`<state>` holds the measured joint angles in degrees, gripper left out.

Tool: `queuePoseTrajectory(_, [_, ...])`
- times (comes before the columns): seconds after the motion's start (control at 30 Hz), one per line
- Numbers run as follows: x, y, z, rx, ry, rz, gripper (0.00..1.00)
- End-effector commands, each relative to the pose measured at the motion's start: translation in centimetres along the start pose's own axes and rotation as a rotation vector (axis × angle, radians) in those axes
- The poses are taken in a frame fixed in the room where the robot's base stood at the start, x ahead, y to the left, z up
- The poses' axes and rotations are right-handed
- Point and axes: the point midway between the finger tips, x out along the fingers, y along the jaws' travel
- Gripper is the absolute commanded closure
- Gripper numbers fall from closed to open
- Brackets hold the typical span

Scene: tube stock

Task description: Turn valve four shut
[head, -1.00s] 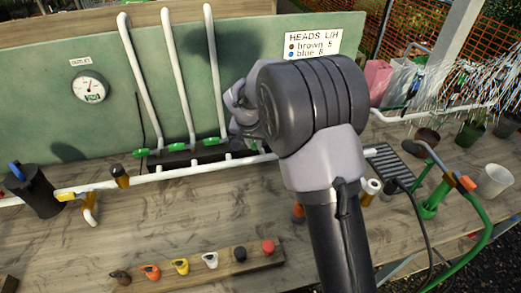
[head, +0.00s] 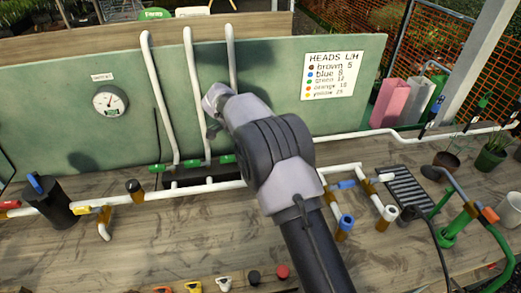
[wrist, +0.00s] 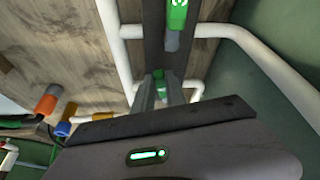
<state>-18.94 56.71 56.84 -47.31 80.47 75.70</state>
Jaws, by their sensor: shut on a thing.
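Several green valves sit along the foot of the white riser pipes in the head view; one (head: 194,162) stands at the middle riser. In the wrist view one green valve (wrist: 177,15) lies beyond my gripper, on the dark rail. My gripper (wrist: 160,84) is shut on a green part (wrist: 158,74), seemingly a valve handle, mostly hidden between its grey fingers.
A green panel (head: 75,125) with a gauge (head: 110,102) and a sign (head: 331,76) stands behind. White pipe (head: 150,195) runs along the bench front of the valves. A dark pot (head: 50,205) stands left, a drain grate (head: 408,190) right.

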Motion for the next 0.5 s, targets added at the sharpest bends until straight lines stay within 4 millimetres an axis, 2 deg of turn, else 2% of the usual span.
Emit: queuePoseTrajectory(0.5, [-0.04, -0.72, -0.22, 0.208, 0.0, 0.085, 1.0])
